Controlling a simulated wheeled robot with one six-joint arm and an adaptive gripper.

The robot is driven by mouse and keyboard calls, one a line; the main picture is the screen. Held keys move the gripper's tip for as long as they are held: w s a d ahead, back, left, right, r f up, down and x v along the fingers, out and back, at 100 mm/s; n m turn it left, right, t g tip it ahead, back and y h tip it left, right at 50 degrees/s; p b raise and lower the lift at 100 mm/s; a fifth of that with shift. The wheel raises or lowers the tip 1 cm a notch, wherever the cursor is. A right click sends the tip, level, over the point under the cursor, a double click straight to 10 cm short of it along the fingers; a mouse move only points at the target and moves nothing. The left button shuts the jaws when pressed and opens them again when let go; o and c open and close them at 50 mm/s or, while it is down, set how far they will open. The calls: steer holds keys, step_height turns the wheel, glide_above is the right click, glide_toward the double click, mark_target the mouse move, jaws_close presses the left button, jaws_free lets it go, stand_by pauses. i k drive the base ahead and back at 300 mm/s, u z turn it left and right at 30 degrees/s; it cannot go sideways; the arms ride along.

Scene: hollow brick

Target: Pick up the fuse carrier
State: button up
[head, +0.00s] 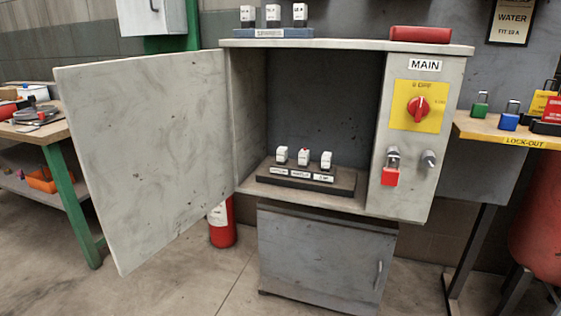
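Three white fuse carriers stand in a row on a dark fuse base (340,190) inside the open grey cabinet (241,120). Each has a small white label in front, too small to read surely. Three more white carriers, left (247,15), middle (273,15) and right (300,14), stand on a rack (270,33) apparently labelled SPARES on top of the cabinet. My gripper is not in view.
The cabinet door (150,150) is swung wide open to the left. The MAIN panel carries a red rotary switch (418,108) and a red padlock (391,177). A lock-out shelf (500,133) with padlocks stands right, a workbench (40,128) left. A red case (420,34) lies on top.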

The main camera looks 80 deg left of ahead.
mark_target(304, 154)
steer(key=u, duration=0.85)
steer(key=i, duration=0.9)
steer(key=u, duration=1.05)
